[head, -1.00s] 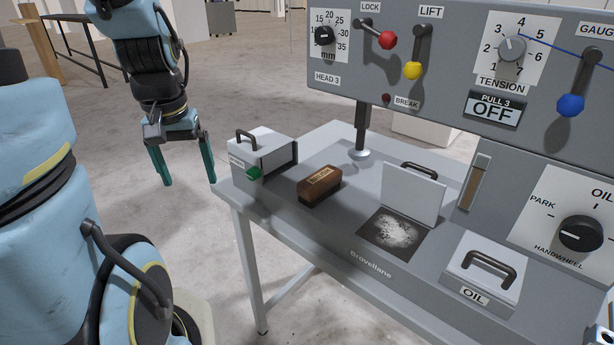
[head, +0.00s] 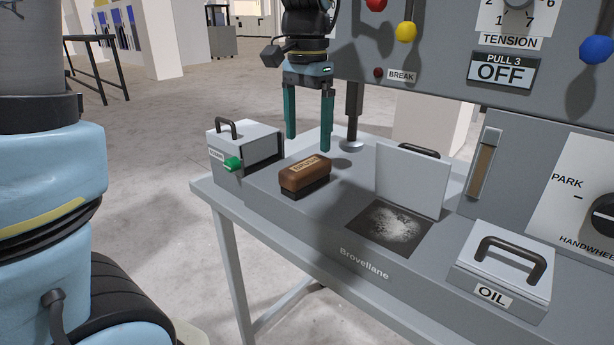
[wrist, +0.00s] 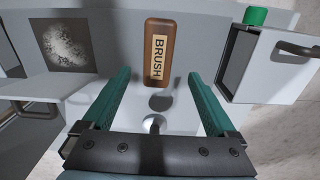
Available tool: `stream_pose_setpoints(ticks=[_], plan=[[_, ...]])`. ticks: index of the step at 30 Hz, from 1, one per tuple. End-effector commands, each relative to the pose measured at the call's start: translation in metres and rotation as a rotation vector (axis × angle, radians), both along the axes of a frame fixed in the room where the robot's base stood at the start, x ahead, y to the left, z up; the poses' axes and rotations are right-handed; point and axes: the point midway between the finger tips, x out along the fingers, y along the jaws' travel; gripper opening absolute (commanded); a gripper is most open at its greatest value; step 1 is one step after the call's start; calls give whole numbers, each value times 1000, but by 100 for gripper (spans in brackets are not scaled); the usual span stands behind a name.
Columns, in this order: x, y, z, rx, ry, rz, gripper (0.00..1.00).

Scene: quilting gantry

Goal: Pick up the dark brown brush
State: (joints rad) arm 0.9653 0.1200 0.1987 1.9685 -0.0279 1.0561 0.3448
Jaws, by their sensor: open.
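The dark brown brush (head: 306,176) lies on the grey table top, with a pale label reading BRUSH on its upper face. In the wrist view the brush (wrist: 159,68) shows beyond the fingertips, roughly midway between them. My gripper (head: 309,143) has two teal fingers pointing down, spread apart and empty. It hangs above the table, close to the brush and a little behind it in the head view. The gripper also shows in the wrist view (wrist: 158,82). Nothing hides the brush's top.
A grey box (head: 252,148) with a green knob stands left of the brush. An open hatch lid (head: 409,180) stands up behind a dusty recess (head: 368,239) on the right. A metal post (head: 353,115) and the control panel (head: 440,95) rise behind. An OIL lid (head: 503,262) is front right.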

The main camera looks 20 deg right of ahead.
Motion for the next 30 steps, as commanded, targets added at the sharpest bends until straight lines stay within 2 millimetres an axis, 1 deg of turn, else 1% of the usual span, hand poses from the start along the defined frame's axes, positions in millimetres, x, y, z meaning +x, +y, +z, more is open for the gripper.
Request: stream_pose_setpoints(ticks=[1,3,8,13,16,20,26,30], plan=[[-1,0,-7,3,3,0,92],[-1,1,-13,2,1,0,92],[-2,2,-22,2,1,1,92],[-8,5,-47,4,2,1,92],[-7,5,-61,3,3,2,92],[-7,5,-68,1,0,2,92],[-7,5,-69,-1,0,2,92],[-7,5,-68,-1,0,2,78]])
